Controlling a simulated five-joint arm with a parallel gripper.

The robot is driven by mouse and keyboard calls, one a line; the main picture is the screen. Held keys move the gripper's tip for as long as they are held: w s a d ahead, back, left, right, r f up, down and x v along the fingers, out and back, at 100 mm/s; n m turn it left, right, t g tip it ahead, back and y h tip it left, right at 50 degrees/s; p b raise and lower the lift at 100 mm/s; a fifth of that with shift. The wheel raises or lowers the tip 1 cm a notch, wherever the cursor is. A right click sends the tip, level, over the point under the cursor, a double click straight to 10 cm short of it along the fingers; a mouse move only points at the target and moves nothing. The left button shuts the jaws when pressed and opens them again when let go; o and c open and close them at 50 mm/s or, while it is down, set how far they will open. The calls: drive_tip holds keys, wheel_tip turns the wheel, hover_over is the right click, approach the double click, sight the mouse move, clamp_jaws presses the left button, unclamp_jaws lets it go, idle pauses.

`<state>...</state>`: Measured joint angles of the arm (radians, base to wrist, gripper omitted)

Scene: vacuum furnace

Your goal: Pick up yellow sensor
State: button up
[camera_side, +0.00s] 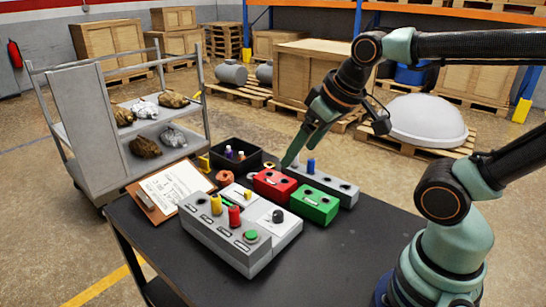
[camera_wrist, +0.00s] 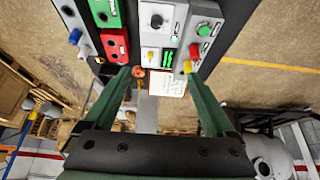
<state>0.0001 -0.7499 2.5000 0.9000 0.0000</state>
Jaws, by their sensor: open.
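The yellow sensor (camera_side: 216,205) stands upright in the left end of the grey control box (camera_side: 240,240), beside a red sensor (camera_side: 235,217). In the wrist view the yellow sensor (camera_wrist: 187,66) shows just beyond the tip of the right finger. My gripper (camera_side: 289,160) is above the table near the red box and the grey block, to the right of and behind the yellow sensor, apart from it. In the wrist view my gripper (camera_wrist: 159,76) is open, with nothing held between its fingers.
A red box (camera_side: 274,184), a green box (camera_side: 316,206) and a long grey block with a blue sensor (camera_side: 311,166) stand on the right of the table. A black bin (camera_side: 236,155) is at the back. A clipboard (camera_side: 172,190) lies left. The table's right front is clear.

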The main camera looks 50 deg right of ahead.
drive_tip(key=shift+c, duration=0.3)
drive_tip(key=c, duration=0.3)
drive_tip(key=shift+w, duration=0.1)
drive_tip(key=n+g, duration=0.6)
drive_tip(key=n, duration=1)
hover_over(215, 196)
wheel_tip(215, 196, down, 5)
wheel_tip(215, 196, down, 11)
drive_tip(key=shift+f, duration=0.2)
